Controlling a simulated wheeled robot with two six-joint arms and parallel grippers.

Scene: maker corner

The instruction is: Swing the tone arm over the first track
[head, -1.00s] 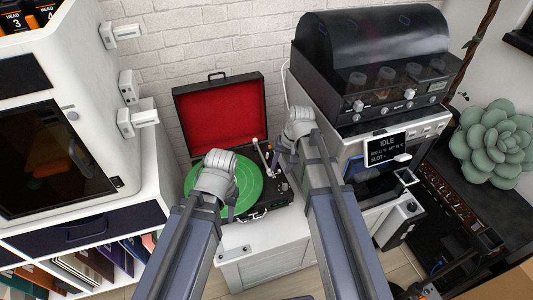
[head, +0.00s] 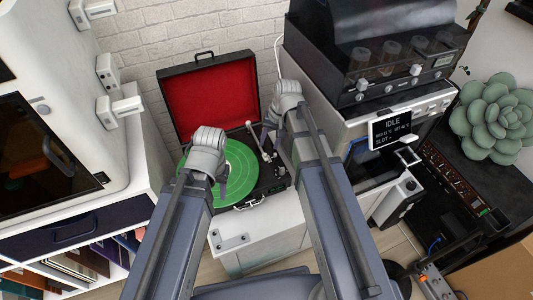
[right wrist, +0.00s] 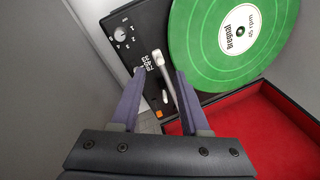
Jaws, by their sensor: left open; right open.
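The record player (head: 243,205) is an open black case with a red-lined lid. A green record (head: 235,180) lies on its platter. The white tone arm (head: 258,146) is at the record's right side in the head view. In the right wrist view, the tone arm (right wrist: 165,75) lies beside the record (right wrist: 235,70), not over its grooves. My right gripper (right wrist: 160,72) is open, with its fingers on either side of the tone arm; contact cannot be told. My left gripper (head: 222,183) is open above the record's left part and hides some of it.
The player stands on a white cabinet (head: 265,245). A grey-white machine with a display (head: 390,129) stands close on the right. A white cabinet with a dark window (head: 50,150) stands on the left. A brick wall is behind.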

